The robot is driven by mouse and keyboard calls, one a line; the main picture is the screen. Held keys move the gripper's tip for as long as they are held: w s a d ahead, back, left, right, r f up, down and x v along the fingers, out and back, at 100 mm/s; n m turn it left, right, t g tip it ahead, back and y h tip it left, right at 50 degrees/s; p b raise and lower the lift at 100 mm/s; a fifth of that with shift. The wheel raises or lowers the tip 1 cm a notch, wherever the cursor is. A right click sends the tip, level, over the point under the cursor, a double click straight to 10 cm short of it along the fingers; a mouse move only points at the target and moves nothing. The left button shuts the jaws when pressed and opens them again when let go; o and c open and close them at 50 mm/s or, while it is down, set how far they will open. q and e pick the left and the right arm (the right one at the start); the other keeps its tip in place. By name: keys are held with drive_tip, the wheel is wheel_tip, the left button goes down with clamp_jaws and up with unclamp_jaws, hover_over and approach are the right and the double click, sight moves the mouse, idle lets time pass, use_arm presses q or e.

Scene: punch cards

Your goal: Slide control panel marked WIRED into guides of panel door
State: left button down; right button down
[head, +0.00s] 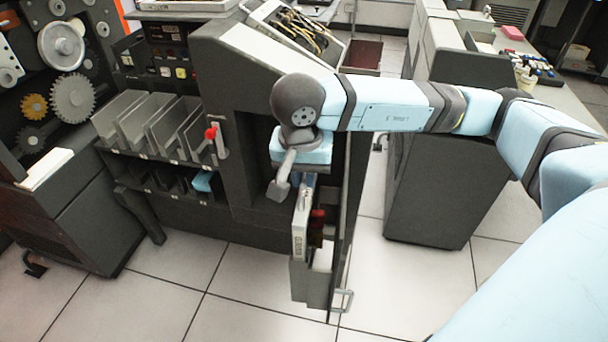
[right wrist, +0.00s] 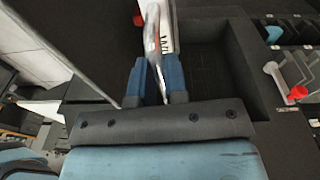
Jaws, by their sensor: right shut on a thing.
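The control panel (head: 300,232) is a thin white upright plate with dark lettering along its face; in the head view the lettering is too small to read surely. My right gripper (head: 306,183) is at its top edge. In the right wrist view the blue fingers (right wrist: 155,82) are closed on the panel, and part of its white lettered face (right wrist: 166,28) shows beyond them. The dark panel door (head: 340,225) stands open beside the panel, with a grey holder (head: 311,283) low on its inner side. The panel's lower end is at this holder; whether it sits in the guides is hidden. My left gripper is not in view.
A rack of grey slots (head: 150,125) stands left of the cabinet, near a red-knobbed lever (head: 211,134). A blue item (head: 203,181) lies on the shelf below. An open box of cables (head: 290,33) is above. The tiled floor in front is clear.

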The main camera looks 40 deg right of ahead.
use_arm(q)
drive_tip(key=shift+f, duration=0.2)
use_arm(e)
drive_tip(key=shift+f+b, duration=0.45)
drive_tip(key=shift+b, duration=0.15)
use_arm(q)
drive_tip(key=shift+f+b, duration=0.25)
drive_tip(key=shift+b, duration=0.55)
use_arm(e)
drive_tip(key=shift+s+f, duration=0.1)
drive_tip(key=shift+f, duration=0.65)
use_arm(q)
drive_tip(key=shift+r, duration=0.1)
use_arm(e)
drive_tip(key=c, duration=1.1)
unclamp_jaws()
drive_tip(key=shift+f, duration=0.1)
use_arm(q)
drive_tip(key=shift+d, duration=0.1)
